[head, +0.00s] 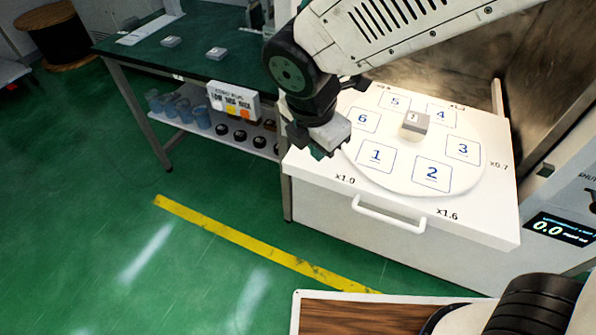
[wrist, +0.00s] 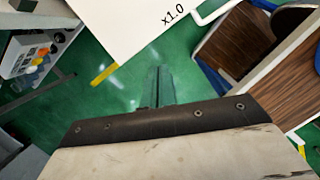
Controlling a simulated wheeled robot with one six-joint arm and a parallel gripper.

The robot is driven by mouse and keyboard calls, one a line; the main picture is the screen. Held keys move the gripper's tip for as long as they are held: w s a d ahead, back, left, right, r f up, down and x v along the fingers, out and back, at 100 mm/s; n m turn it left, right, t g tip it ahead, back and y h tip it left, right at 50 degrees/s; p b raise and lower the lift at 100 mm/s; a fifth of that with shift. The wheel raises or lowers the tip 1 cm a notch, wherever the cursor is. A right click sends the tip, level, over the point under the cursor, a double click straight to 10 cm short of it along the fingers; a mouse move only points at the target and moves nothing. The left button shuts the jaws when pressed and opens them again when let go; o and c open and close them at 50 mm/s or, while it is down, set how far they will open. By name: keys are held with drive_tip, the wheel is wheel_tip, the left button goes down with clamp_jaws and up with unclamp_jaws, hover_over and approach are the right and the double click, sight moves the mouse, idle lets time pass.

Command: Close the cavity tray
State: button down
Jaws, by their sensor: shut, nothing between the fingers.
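The white cavity tray (head: 485,208) is pulled out from the dark cavity in the head view. It carries a round turntable (head: 400,180) with squares numbered 1 to 6. A small grey-white block (head: 415,124) sits near the turntable's middle. A white bar handle (head: 388,215) is on the tray's front face. My gripper (head: 318,153) is shut and empty by the tray's left edge, near the x1.0 mark. In the wrist view the shut fingers (wrist: 159,84) point down over green floor, with the tray corner (wrist: 135,25) above them in the picture, apart from them.
A green-topped bench (head: 190,50) with cups and a button box (head: 233,101) stands to the left. A digital display (head: 560,228) reading 0.0 is at right. A wooden-topped surface (head: 350,318) is at the bottom. Green floor is clear at left, crossed by a yellow line (head: 250,240).

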sight(298, 173)
drive_tip(key=s+a+f+n, duration=0.2)
drive_tip(key=a+f+n, duration=0.2)
drive_tip(key=a, duration=0.2)
drive_tip(key=shift+n, duration=0.3)
drive_tip(key=w+f, duration=0.2)
drive_tip(key=f, duration=0.1)
drive_tip(key=w+d+f, duration=0.1)
drive_tip(key=w+f, duration=0.1)
drive_tip(key=f, duration=0.1)
drive_tip(key=w+d+f, duration=0.1)
drive_tip(key=w+f, duration=0.1)
drive_tip(key=f, duration=0.1)
drive_tip(key=shift+w+d+f, duration=0.1)
drive_tip(key=shift+w, duration=0.15)
